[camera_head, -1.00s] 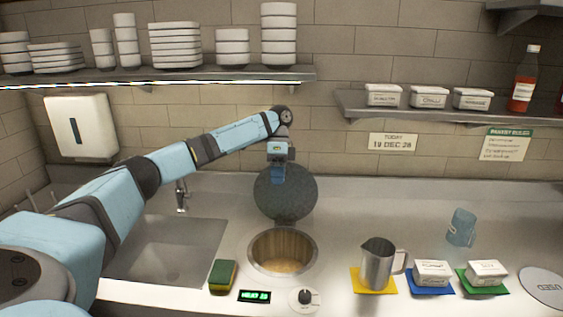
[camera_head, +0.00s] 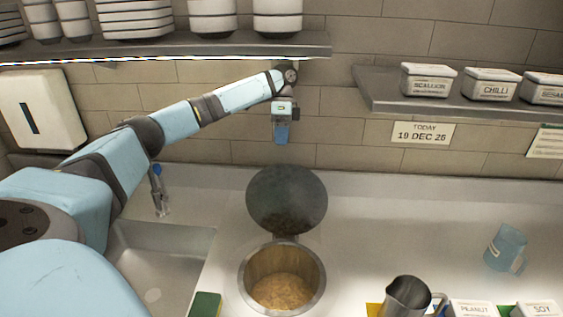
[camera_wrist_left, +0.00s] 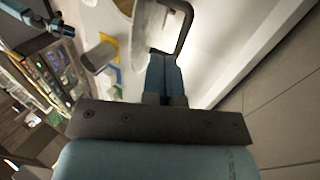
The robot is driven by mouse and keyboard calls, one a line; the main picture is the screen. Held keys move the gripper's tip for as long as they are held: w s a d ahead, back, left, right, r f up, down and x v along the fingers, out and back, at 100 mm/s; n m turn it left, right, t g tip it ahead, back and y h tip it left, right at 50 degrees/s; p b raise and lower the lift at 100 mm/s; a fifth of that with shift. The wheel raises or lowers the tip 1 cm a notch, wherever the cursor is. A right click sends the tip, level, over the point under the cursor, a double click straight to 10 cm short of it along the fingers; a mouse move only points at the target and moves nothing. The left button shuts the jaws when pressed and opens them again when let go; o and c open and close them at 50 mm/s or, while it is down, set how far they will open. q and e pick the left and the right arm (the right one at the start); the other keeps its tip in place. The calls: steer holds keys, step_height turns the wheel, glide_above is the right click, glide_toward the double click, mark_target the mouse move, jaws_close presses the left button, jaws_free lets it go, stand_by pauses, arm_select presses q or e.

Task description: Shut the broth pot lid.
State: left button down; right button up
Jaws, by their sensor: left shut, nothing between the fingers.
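The broth pot (camera_head: 318,288) is a round well sunk in the counter, with yellowish broth inside. Its dark round lid (camera_head: 287,198) stands open, tilted up at the back edge of the pot. My left gripper (camera_head: 282,141) is shut and empty, pointing down, and appears just above the lid's top edge in the head view. In the left wrist view, the blue fingertips (camera_wrist_left: 163,60) are close to a dark bracket-like handle (camera_wrist_left: 186,30) on the pale lid (camera_wrist_left: 148,35); whether they touch is unclear.
A sink (camera_head: 165,255) and tap (camera_head: 158,190) are left of the pot. A steel jug (camera_head: 405,296) and a blue cup (camera_head: 506,248) are to the right. Shelves (camera_head: 200,45) with bowls hang above. A sponge (camera_head: 205,304) is by the pot's front left.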

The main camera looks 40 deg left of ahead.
mark_target(280, 171)
arm_select(q)
steer(key=x, duration=0.9)
steer(key=shift+s+f+b, duration=0.1)
steer(key=shift+f+b, duration=0.2)
steer(key=shift+s+r, duration=0.1)
